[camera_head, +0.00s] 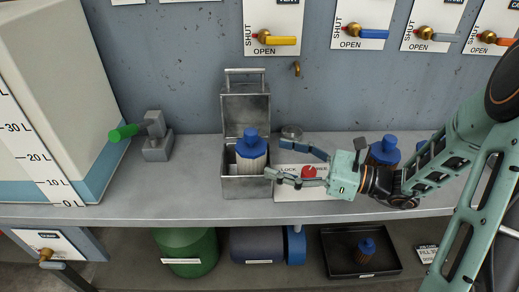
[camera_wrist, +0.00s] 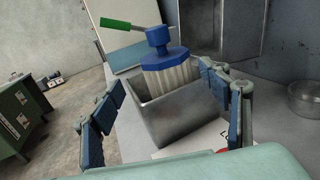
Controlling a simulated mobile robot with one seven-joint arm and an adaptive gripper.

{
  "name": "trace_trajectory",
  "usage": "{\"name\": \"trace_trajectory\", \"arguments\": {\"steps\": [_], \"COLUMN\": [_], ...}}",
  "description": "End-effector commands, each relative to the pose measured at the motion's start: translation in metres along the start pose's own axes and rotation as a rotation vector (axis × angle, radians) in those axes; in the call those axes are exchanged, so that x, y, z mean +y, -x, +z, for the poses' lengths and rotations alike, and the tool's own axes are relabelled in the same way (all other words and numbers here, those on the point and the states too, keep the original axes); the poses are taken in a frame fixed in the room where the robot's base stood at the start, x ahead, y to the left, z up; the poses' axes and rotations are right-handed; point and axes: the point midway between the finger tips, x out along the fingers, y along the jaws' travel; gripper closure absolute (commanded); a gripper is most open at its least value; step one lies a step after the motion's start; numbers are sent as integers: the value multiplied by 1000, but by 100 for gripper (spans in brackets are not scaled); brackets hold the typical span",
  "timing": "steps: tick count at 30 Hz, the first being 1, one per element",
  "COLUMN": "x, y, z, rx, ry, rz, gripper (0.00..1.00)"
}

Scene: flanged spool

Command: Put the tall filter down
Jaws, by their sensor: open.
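A filter with a blue cap and a pale pleated body (camera_head: 251,150) stands in an open metal box (camera_head: 246,187) on the bench; its lower part is hidden inside. It also shows in the wrist view (camera_wrist: 172,72), rising above the box rim (camera_wrist: 180,124). My gripper (camera_head: 279,161) is open and empty, just right of the box, its fingers pointing at it. In the wrist view the gripper fingers (camera_wrist: 160,80) are spread wide, apart from the filter. A second blue-capped filter (camera_head: 384,150) stands behind my wrist, partly hidden. Which is taller I cannot tell.
A round metal dish (camera_head: 292,132) sits behind my gripper. A red knob (camera_head: 309,171) on a white plate lies under the fingers.

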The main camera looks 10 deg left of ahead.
Motion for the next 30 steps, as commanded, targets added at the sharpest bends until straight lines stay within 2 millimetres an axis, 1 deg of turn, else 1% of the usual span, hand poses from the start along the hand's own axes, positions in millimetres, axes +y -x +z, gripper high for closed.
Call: {"name": "trace_trajectory", "arguments": {"steps": [1,3,7,10,23,26,29,30], "x": [-1,-1,0,0,0,4,11,15], "y": [9,18,28,30,30,32,41,47], "z": [1,1,0,0,0,2,5,7], "rx": [0,0,0,0,3,42,146,202], "ry": [-1,0,0,1,4,53,192,271], "rz": [-4,-3,-1,-1,2,22,72,104], "gripper": [30,30,30,30,30,30,30,30]}}
